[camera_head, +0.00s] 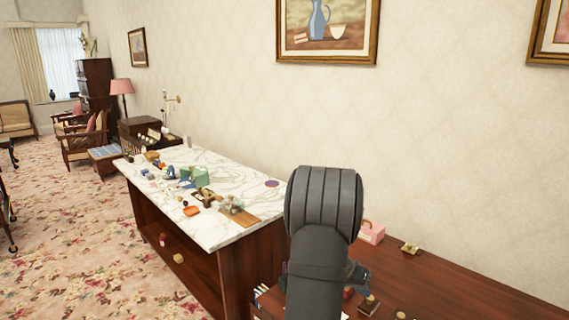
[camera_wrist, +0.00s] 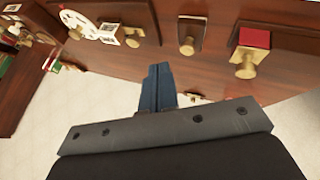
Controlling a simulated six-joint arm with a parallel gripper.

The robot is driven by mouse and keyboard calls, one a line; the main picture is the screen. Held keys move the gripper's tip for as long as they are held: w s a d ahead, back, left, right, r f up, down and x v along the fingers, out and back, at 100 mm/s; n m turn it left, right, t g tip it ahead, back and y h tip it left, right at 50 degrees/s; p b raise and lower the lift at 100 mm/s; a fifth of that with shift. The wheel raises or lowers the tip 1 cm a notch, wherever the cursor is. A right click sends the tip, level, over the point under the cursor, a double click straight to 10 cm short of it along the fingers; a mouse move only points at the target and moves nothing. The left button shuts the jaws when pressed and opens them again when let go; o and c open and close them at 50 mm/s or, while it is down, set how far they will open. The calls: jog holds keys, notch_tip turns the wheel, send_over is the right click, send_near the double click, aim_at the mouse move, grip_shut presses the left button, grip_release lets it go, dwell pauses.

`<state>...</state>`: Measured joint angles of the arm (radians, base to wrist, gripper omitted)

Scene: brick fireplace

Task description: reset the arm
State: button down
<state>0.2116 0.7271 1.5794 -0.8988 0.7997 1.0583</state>
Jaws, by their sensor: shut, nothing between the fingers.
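My arm (camera_head: 323,235) rises in the middle of the head view, in front of the wooden surface and the wall. My gripper (camera_wrist: 156,84) shows in the wrist view, its two dark blue fingers together and empty. It appears over or near the edge of a dark wooden surface (camera_wrist: 185,75).
A marble-topped counter (camera_head: 237,235) with many small items stands left. A dark wooden surface (camera_head: 440,285) at right carries a pink box (camera_head: 371,232) and a small gold item (camera_head: 410,248). Brass-coloured pieces (camera_wrist: 245,68) show in the wrist view. Carpet (camera_head: 70,245) is open at left.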

jog(key=x, duration=1)
jog(key=shift+s+d+f, duration=0.1)
jog(key=shift+s, duration=0.1)
jog(key=shift+d, duration=0.8)
jog(key=a, duration=0.1)
jog(key=w+a, duration=0.1)
jog(key=a, duration=0.1)
jog(key=shift+w+a+r, duration=0.35)
jog(key=shift+a+r, duration=0.05)
jog(key=v, duration=0.9)
jog(key=s+d+r+m+g+y, duration=0.1)
jog(key=d+r+y, duration=0.3)
jog(key=d, duration=0.3)
jog(key=s+d+r+m+y, duration=0.1)
jog(key=s+d+r+y, duration=0.2)
jog(key=d, duration=0.4)
jog(key=f, duration=0.2)
jog(key=w+f, duration=0.1)
jog(key=f, duration=0.2)
jog(key=shift+f, duration=0.1)
jog(key=shift+w, duration=0.1)
